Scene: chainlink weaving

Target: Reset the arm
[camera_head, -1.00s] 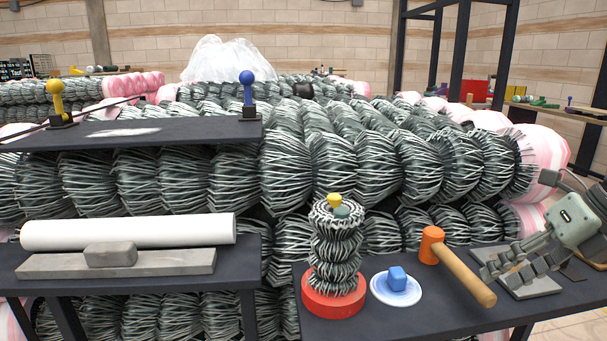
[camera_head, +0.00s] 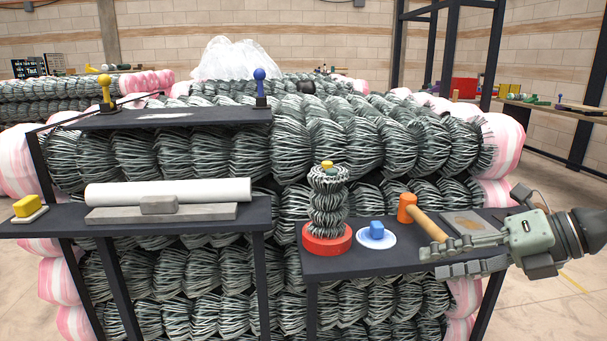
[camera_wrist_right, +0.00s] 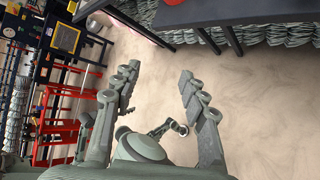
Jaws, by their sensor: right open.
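My right gripper (camera_head: 462,254) is at the right end of the right dark table (camera_head: 345,268) in the head view, its fingers spread and pointing left. In the right wrist view the gripper (camera_wrist_right: 155,85) is open, with nothing between its fingers and bare floor behind them. In the head view the fingers overlap the table's right edge, near the orange-headed mallet (camera_head: 408,207). Whether they touch the table or the mallet handle I cannot tell. My left gripper is not in view.
A red base (camera_head: 326,240) carries a stack of wire coils (camera_head: 327,205). A white roll (camera_head: 168,191) and a yellow block (camera_head: 27,206) lie on the left table. Large wire coils stand behind.

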